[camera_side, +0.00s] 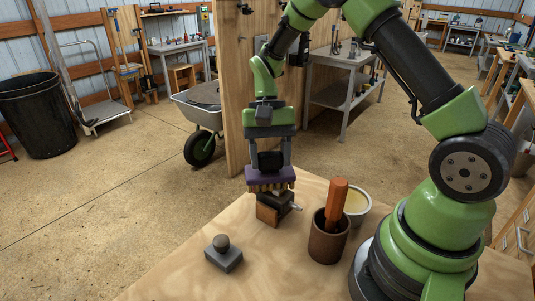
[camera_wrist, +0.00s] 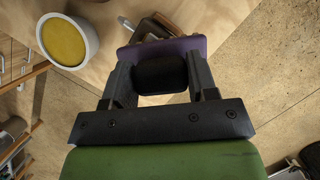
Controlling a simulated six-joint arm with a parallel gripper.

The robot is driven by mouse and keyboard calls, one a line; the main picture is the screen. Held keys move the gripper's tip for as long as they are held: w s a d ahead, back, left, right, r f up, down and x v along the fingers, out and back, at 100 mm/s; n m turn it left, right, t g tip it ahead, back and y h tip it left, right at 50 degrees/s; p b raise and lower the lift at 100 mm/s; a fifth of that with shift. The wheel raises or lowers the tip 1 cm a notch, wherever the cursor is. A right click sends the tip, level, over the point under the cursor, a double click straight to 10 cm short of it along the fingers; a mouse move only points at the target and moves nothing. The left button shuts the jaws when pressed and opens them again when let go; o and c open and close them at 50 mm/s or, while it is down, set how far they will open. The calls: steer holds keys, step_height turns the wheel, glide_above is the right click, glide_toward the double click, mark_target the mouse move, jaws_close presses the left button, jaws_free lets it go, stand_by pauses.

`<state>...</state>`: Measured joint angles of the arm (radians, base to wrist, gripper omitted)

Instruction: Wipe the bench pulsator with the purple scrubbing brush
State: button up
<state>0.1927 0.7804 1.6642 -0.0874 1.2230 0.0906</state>
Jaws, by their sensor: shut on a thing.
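My gripper (camera_side: 270,160) is shut on the black grip of the purple scrubbing brush (camera_side: 270,177), bristles down. In the wrist view the brush (camera_wrist: 195,43) lies across the fingertips (camera_wrist: 160,75). Right below the bristles is a block with a wooden base, dark upper part and small metal nozzle, which looks like the bench pulsator (camera_side: 268,215). The bristles are at its top; I cannot tell whether they touch. In the wrist view the brush hides much of the pulsator (camera_wrist: 152,27).
A brown cup (camera_side: 328,245) with an orange-brown handle in it (camera_side: 337,205) stands right of the pulsator. A bowl of yellow stuff (camera_side: 357,203) is behind it. A grey block with a knob (camera_side: 224,257) sits front left. The wooden bench's far edge is close behind the pulsator.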

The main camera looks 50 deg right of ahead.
steer(key=s, duration=0.4)
steer(key=shift+s+r, duration=0.1)
step_height(320, 180, up, 8)
stand_by(0.6)
stand_by(0.5)
